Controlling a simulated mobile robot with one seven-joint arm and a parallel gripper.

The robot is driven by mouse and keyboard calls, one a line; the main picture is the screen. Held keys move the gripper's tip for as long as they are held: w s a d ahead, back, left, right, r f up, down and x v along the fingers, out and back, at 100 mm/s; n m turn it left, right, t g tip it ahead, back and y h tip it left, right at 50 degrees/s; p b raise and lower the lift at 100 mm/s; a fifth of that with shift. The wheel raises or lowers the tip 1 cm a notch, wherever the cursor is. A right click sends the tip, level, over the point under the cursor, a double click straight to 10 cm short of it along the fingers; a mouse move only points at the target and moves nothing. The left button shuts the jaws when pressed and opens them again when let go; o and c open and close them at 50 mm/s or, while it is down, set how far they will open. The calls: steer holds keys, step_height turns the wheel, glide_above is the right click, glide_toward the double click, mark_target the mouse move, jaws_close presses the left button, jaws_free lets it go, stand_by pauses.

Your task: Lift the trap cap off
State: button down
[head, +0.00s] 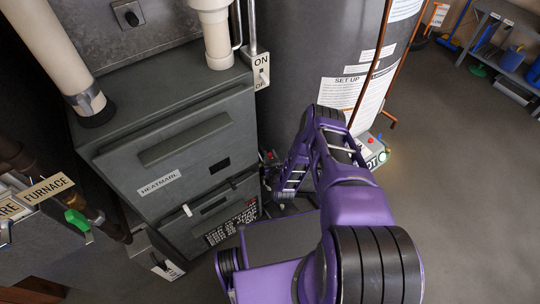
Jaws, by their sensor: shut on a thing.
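My purple arm reaches from the lower right toward the gap between the furnace (165,145) and the grey tank (305,60). My gripper (269,172) is at the end of the arm, low beside the furnace's right side. It is small and dark here and partly covered by my own wrist. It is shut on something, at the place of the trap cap. The cap itself and the trap under it are mostly hidden by my wrist and cannot be made out clearly.
White pipes (213,30) rise from the furnace top, near an ON/OFF switch plate (261,70). A box with lit buttons (376,150) stands by the tank's foot. A green-handled valve (76,219) is at left. Open floor (455,170) lies at right, before a shelf (510,60).

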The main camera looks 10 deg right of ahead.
steer(key=shift+r, duration=0.4)
steer(key=shift+r+p, duration=0.15)
steer(key=shift+p, duration=0.15)
steer(key=shift+r+p, duration=1.35)
steer(key=shift+r, duration=0.5)
